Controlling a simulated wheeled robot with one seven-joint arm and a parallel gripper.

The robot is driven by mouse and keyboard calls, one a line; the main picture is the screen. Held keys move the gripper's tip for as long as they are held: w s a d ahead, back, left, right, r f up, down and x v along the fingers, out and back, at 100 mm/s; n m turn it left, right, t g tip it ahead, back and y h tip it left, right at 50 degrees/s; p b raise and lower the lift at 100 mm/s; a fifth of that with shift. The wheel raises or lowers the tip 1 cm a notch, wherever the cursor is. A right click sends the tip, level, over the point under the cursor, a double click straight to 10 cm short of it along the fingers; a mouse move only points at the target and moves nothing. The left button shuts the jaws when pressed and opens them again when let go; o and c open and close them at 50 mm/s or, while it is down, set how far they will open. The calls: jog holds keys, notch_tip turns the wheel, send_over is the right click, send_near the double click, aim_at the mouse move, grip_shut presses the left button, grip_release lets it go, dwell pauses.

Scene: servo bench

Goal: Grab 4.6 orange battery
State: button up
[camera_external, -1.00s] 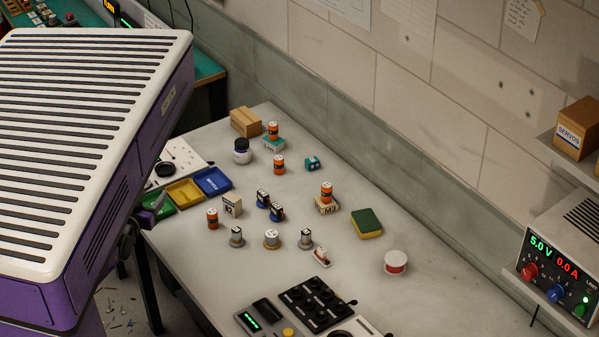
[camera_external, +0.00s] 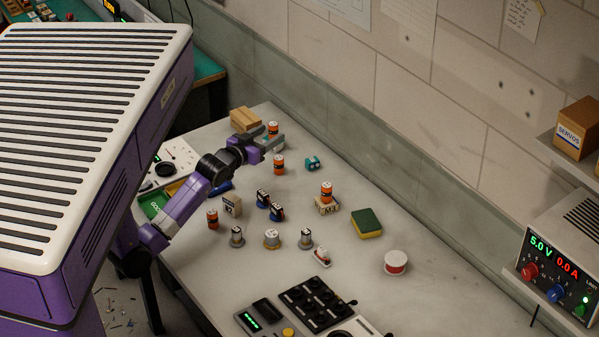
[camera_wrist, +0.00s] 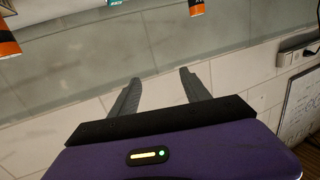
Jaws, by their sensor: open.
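Several orange-and-black batteries with white tops stand on the bench, and the printed values are too small to read. One orange battery (camera_external: 273,127) is at the back, just beyond my gripper (camera_external: 270,142), with its lower part hidden. Another battery (camera_external: 279,165) stands just in front of the gripper. A third (camera_external: 327,191) is on top of a small M3 box (camera_external: 326,207), and another (camera_external: 212,219) stands at the left. My gripper (camera_wrist: 160,77) is open, with nothing between its fingers. In the wrist view, cut-off orange batteries show at top left (camera_wrist: 8,42) and at top (camera_wrist: 196,8).
A cardboard box (camera_external: 245,119) is behind the gripper. A teal-and-black cube (camera_external: 312,163) is to its right. Blue and silver parts stand in the middle. A sponge (camera_external: 366,223) and a white-red tub (camera_external: 396,263) are at right. The wall bounds the bench behind.

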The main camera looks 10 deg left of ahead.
aim_at(276, 164)
jog(key=w+f+g+y, duration=0.1)
jog(key=f, duration=0.2)
jog(key=w+f+n+y, duration=0.1)
jog(key=f, duration=0.2)
jog(key=w+d+f+g+y, duration=0.1)
jog(key=f, duration=0.2)
jog(key=shift+g, duration=0.3)
jog(key=shift+f, duration=0.5)
notch_tip(276, 164, down, 2)
jog(key=shift+f, duration=0.25)
jog(key=shift+p+x, duration=0.3)
jog(key=shift+x, duration=1.3)
jog(key=shift+s+f, duration=0.1)
jog(key=shift+f, duration=0.1)
jog(key=shift+c, duration=0.2)
grip_shut()
